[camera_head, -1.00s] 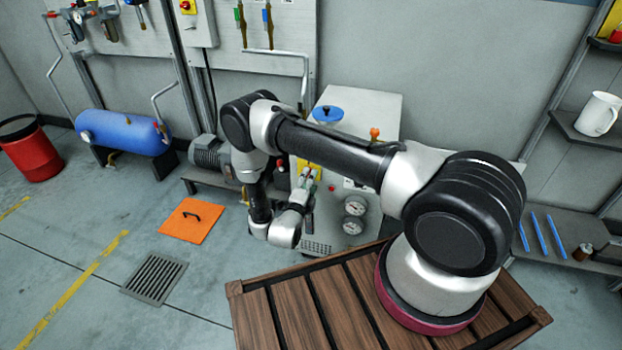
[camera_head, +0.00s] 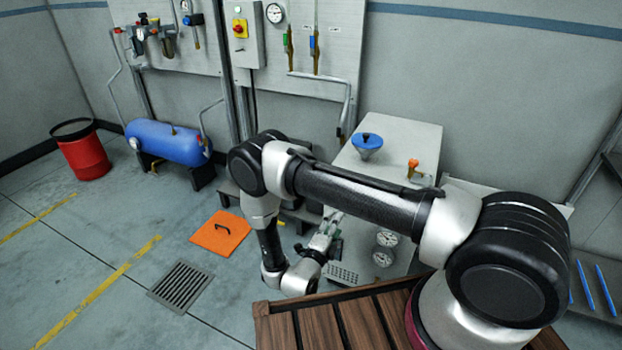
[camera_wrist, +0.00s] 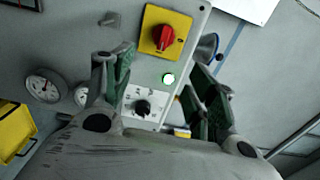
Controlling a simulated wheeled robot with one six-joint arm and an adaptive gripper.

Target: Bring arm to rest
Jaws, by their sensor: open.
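My gripper (camera_wrist: 157,85) is open in the wrist view, with its two dark green-padded fingers apart and nothing between them. In the head view my gripper (camera_head: 328,232) is small, in front of the machine cabinet (camera_head: 400,135), and partly hidden by my arm. I cannot tell whether it touches the panel.
A blue funnel-like part (camera_head: 367,146) and an orange-topped lever (camera_head: 412,167) are on the cabinet. Two gauges (camera_head: 384,249) are on its front. A blue tank (camera_head: 168,142), a red bin (camera_head: 82,150), an orange floor plate (camera_head: 220,233) and a floor grate (camera_head: 181,286) lie left. The floor between is clear.

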